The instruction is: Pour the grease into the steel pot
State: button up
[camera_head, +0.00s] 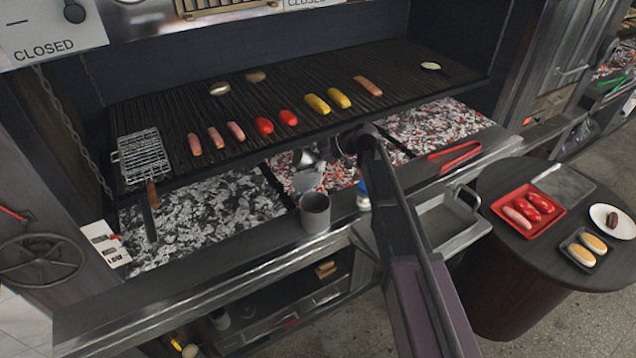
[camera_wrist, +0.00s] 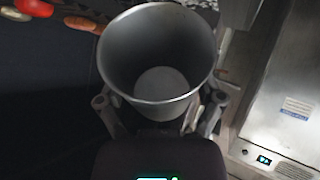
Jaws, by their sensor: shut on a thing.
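The steel pot (camera_head: 315,212), a grey open cylinder, stands upright on the front ledge of the grill. My gripper (camera_head: 308,160) is above and behind it, over the front of the coal bed. In the wrist view my gripper (camera_wrist: 158,110) is shut on a grey metal cup (camera_wrist: 125,65), with a finger on either side. The cup's open mouth faces the camera. A paler round patch shows at its bottom; I cannot tell whether it is grease. In the head view the held cup is small and hard to make out.
Several sausages (camera_head: 264,126) lie on the grill grate (camera_head: 390,75), with a wire basket (camera_head: 142,158) at its left. A metal tray (camera_head: 445,222) and red tongs (camera_head: 455,156) are right of my arm. A round side table (camera_head: 500,265) holds food trays.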

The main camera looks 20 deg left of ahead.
jog(key=d+y+b, duration=0.1)
jog(key=b, duration=0.1)
jog(key=w+m+g+y+b, duration=0.1)
jog(key=y+b, duration=0.1)
jog(key=b, duration=0.1)
jog(key=shift+w+d+f+g+y+b, duration=0.1)
jog(key=shift+w+d+g+y+b, duration=0.05)
jog(key=shift+d+g+y+b, duration=0.2)
jog(key=shift+r+p, duration=0.35)
jog(key=shift+p, duration=0.05)
jog(key=shift+a+r+p, duration=0.1)
jog(key=shift+r+p, duration=0.1)
jog(key=shift+p, duration=0.4)
jog(key=shift+s+a+r+h+p, duration=0.1)
jog(key=shift+s+a+h+p, duration=0.3)
jog(key=shift+h+p, duration=0.65)
jog(key=shift+s+a+n+t+p, duration=0.15)
jog(key=shift+n+t+p, duration=0.15)
jog(key=shift+t+p, duration=0.2)
jog(key=shift+f+h, duration=0.4)
jog(key=shift+f, duration=0.1)
jog(key=shift+s+a+r+t+h+p, duration=0.1)
jog(key=shift+s+a+t+h+p, duration=0.2)
jog(key=shift+p, duration=0.35)
